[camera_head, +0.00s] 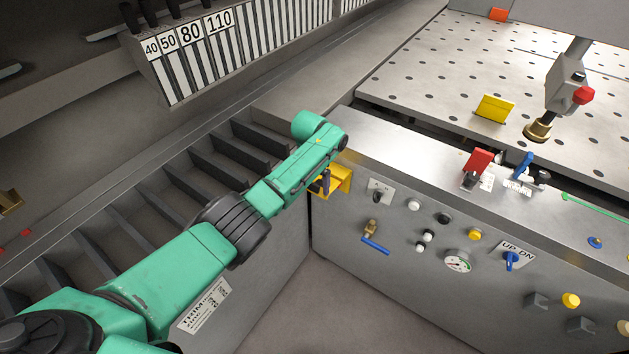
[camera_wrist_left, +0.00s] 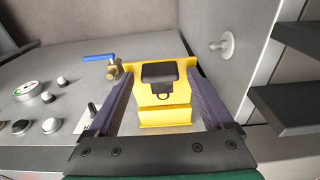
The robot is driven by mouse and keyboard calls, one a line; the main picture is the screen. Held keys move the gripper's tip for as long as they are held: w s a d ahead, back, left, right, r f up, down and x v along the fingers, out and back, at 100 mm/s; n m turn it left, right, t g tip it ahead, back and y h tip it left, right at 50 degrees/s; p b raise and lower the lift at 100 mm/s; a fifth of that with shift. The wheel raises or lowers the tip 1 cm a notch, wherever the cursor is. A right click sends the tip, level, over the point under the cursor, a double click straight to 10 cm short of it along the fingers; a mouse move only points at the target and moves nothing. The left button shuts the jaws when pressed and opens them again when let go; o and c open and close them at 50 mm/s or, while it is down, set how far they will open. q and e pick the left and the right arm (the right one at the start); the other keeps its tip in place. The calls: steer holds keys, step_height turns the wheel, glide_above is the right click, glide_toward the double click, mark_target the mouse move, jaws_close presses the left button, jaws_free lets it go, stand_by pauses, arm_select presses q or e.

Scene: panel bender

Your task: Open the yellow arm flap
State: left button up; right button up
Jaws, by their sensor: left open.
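A yellow flap-like piece (camera_head: 343,180) sits at the near left corner of the grey machine front, partly hidden by my left arm. In the left wrist view the yellow piece (camera_wrist_left: 165,117) fills the centre, with a black block (camera_wrist_left: 159,74) and a small dark ring on it. My left gripper (camera_head: 324,184) is at this piece in the head view. In the wrist view the open left gripper (camera_wrist_left: 160,76) has one finger on each side of the yellow piece. I cannot tell whether the fingers touch it. My right gripper is not in view.
A brass valve with a blue handle (camera_head: 374,244) is close by on the front panel, with knobs and a gauge (camera_head: 457,261). Dark steps or fins (camera_head: 205,168) lie left. A yellow plate (camera_head: 494,108) stands on the perforated table (camera_head: 425,75).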

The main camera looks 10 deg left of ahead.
arm_select(q)
steer(key=shift+s+r, duration=0.1)
steer(key=shift+r, duration=0.4)
step_height(320, 180, up, 14)
steer(key=s+b, duration=0.1)
steer(key=shift+a+f, duration=0.25)
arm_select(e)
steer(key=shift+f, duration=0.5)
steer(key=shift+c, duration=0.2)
